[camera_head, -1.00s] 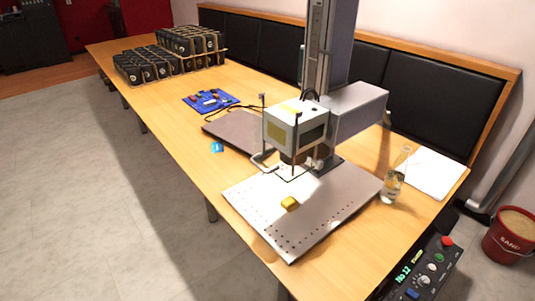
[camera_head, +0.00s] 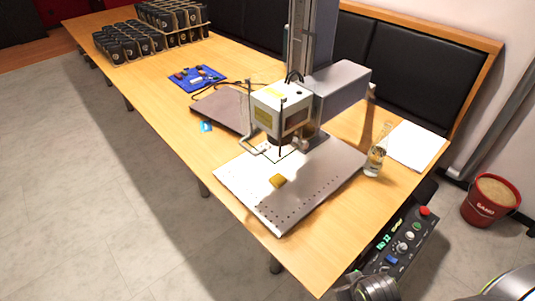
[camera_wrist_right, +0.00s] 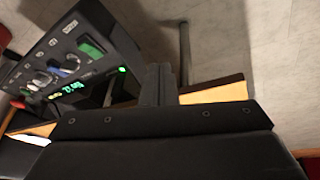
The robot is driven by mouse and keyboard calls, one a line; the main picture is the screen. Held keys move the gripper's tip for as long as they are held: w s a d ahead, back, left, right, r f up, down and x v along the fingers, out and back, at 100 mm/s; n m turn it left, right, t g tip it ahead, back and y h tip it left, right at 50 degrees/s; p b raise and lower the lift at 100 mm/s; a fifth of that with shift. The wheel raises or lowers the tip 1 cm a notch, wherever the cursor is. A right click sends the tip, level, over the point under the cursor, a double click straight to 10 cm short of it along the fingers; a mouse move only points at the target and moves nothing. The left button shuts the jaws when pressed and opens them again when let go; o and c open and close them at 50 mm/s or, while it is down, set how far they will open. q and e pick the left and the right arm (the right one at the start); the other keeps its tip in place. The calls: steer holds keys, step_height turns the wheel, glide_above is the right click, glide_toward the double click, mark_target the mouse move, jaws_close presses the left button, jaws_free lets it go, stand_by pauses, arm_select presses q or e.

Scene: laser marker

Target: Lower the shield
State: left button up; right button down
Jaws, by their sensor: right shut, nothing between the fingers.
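The laser marker's white head (camera_head: 281,108) hangs from a grey arm on an upright column, above a perforated metal work plate (camera_head: 318,186). A thin metal frame with upright rods (camera_head: 246,122) stands around the front of the head. I cannot tell whether a clear shield is in it. The control box (camera_head: 405,243) has a red button, knobs and green display. In the right wrist view, my right gripper (camera_wrist_right: 158,82) is shut and empty, near the control box (camera_wrist_right: 75,60). My left gripper is not in view.
A red sand bucket (camera_head: 490,201) stands on the floor.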

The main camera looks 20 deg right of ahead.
step_height(320, 180, up, 3)
steer(key=n+t+y+p, duration=0.1)
steer(key=n+t+y, duration=0.2)
steer(key=t+y, duration=0.6)
glide_toward(257, 132)
steer(key=s+a+r, duration=0.2)
steer(key=s, duration=0.1)
steer(key=shift+t+h, duration=0.4)
steer(key=p+x, duration=0.2)
steer(key=x, duration=0.7)
steer(key=shift+r, duration=0.1)
steer(key=shift+s+a+f, duration=0.1)
steer(key=shift+a+f, duration=0.1)
steer(key=shift+f, duration=0.85)
steer(key=shift+s+a+f, duration=0.1)
steer(key=shift+a+f, duration=0.1)
steer(key=shift+f, duration=0.8)
